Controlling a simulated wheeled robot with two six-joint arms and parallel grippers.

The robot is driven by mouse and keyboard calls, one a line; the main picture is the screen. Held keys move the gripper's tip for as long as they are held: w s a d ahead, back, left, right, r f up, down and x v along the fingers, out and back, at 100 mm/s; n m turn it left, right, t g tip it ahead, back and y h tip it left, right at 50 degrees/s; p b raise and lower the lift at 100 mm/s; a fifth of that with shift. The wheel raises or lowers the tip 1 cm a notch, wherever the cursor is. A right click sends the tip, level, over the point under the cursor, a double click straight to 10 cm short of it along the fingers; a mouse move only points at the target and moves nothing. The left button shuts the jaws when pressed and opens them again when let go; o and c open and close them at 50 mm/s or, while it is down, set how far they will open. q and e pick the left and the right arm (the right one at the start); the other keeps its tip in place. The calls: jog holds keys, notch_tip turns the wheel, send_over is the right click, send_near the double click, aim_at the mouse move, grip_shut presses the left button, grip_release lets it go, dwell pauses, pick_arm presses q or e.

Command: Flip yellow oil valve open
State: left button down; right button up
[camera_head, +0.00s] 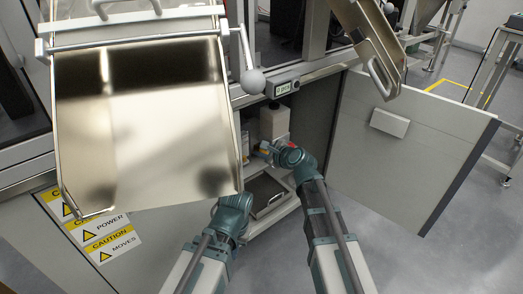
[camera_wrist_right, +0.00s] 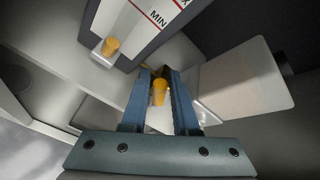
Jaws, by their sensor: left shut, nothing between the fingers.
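In the right wrist view a yellow valve knob (camera_wrist_right: 159,92) sits between the two blue fingers of my right gripper (camera_wrist_right: 158,72). The fingers are apart, with the knob close to both; I cannot tell whether they touch it. A second yellow knob (camera_wrist_right: 111,46) stands on a white block at the end of the gauge, left of my fingers. In the head view my right gripper (camera_head: 268,148) reaches into the open cabinet. My left gripper (camera_head: 240,197) is low beside the metal tray, shut and empty; its fingertips are hard to make out.
A white gauge plate (camera_wrist_right: 140,22) marked MIN and a translucent container (camera_wrist_right: 240,85) flank my right fingers. In the head view the large metal tray (camera_head: 140,130) overhangs on the left. The cabinet door (camera_head: 415,150) stands open on the right. A pull-out shelf (camera_head: 268,195) lies below.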

jog(key=shift+o, duration=1.2)
jog(key=shift+s+r, duration=0.1)
jog(key=p+v, duration=0.5)
jog(key=v, duration=0.8)
jog(key=shift+s+d+p, duration=0.2)
jog(key=shift+d+p, duration=0.05)
jog(key=shift+p, duration=0.15)
